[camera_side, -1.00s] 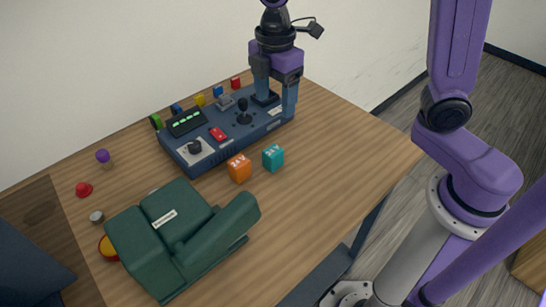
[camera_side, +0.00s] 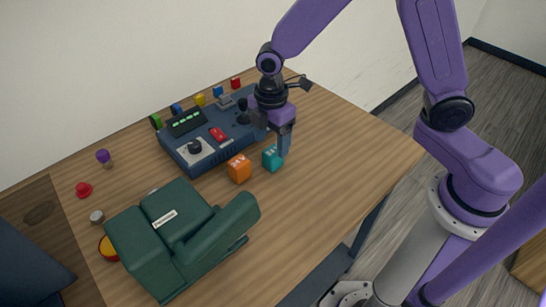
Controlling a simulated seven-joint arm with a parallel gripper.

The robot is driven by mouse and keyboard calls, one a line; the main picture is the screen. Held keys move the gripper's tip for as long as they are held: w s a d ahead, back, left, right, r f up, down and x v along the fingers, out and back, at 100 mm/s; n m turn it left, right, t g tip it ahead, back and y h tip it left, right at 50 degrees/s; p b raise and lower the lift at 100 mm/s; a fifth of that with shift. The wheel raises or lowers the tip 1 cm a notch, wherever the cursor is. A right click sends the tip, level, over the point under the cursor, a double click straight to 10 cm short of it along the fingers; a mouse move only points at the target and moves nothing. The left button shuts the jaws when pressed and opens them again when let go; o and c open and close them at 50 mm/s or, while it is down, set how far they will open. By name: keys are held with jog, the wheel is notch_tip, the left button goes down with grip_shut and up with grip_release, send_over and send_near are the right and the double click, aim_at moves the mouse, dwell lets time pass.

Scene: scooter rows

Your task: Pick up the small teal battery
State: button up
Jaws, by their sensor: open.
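The small teal battery (camera_side: 270,159) stands on the wooden table, just right of an orange battery (camera_side: 239,168). My gripper (camera_side: 271,146) is open and points down at the teal battery. One finger comes down at the battery's right side and overlaps part of it in the picture. The other finger shows at the upper left, in front of the control panel. I cannot tell whether either finger touches the battery.
The blue control panel (camera_side: 175,147) with knobs and a joystick lies behind the batteries. A dark green seat-like object (camera_side: 160,245) stands at the front left. Small coloured pieces, such as a red one (camera_side: 83,189), lie around. The table's right side is clear.

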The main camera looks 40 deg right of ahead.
aim_at(273, 150)
jog(key=shift+s+d+f, duration=0.1)
jog(key=shift+s+f, duration=0.05)
jog(key=shift+f, duration=2.5)
grip_shut()
jog(key=shift+r, duration=0.2)
